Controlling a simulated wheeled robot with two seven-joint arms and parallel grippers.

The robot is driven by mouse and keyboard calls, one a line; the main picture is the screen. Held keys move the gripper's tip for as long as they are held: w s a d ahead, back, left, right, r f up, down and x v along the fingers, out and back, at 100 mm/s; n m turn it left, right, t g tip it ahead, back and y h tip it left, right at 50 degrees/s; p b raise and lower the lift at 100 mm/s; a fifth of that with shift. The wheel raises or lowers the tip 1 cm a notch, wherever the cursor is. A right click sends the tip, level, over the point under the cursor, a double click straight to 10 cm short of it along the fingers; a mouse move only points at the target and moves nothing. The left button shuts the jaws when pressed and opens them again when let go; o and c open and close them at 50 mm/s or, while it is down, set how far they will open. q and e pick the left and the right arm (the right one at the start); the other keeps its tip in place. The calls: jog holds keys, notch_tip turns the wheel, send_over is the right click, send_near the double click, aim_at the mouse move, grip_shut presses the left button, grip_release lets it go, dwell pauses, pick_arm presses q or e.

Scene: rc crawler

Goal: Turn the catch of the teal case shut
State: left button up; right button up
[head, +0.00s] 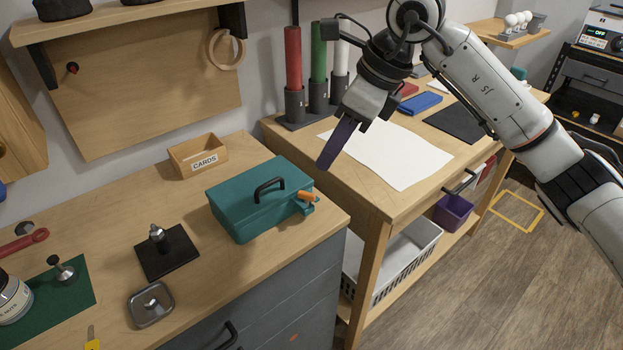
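The teal case (252,202) sits on the left workbench near its right front corner, with its lid down and a black handle (269,187) on top. Its catch (307,196), an orange lever on a teal mount, sticks out at the case's right end. I cannot tell exactly how the catch is engaged. My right gripper (325,164) hangs above and to the right of the catch, apart from the case, with its dark fingers pointing down. The fingers overlap in this view, so their opening is hidden. My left gripper is out of view.
A CARDS box (197,160) stands behind the case. A black plate with a bolt (167,250) and a metal dish (151,304) lie to its left. Red, green and white rolls (293,57) stand behind my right gripper. White paper (400,157) lies on the right bench.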

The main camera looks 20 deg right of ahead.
aim_at(308, 193)
jog(key=x, duration=1)
jog(key=shift+d+f+p, duration=0.15)
jog(key=shift+d+p, duration=0.15)
jog(key=shift+p, duration=0.1)
grip_shut()
